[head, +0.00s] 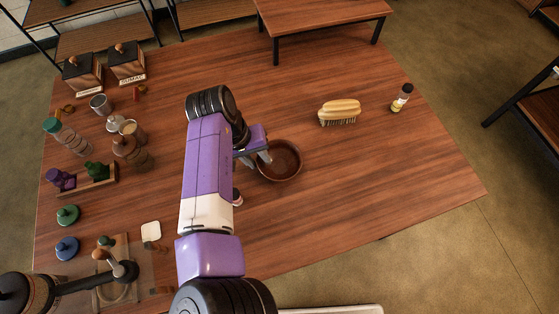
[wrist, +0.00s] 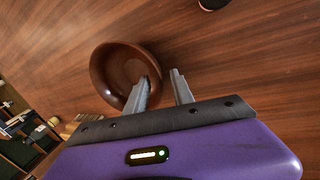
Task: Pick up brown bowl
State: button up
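The brown bowl (head: 284,164) sits upright on the wooden table, just right of my gripper (head: 258,158) in the head view. In the wrist view the bowl (wrist: 116,68) lies at the upper left. My gripper (wrist: 162,82) is open, with a clear gap between its two grey fingers. The left finger overlaps the inside of the bowl near its rim, and the right finger is outside the rim over bare table. I see nothing between the fingers except the rim region. I cannot tell whether either finger touches the bowl.
A brush (head: 340,112) and a small bottle (head: 402,98) stand to the right of the bowl. Jars, canisters and lids crowd the table's left side. A low wooden stand (head: 320,14) is at the back. The table's right and front right are clear.

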grip_shut()
dwell(1.4)
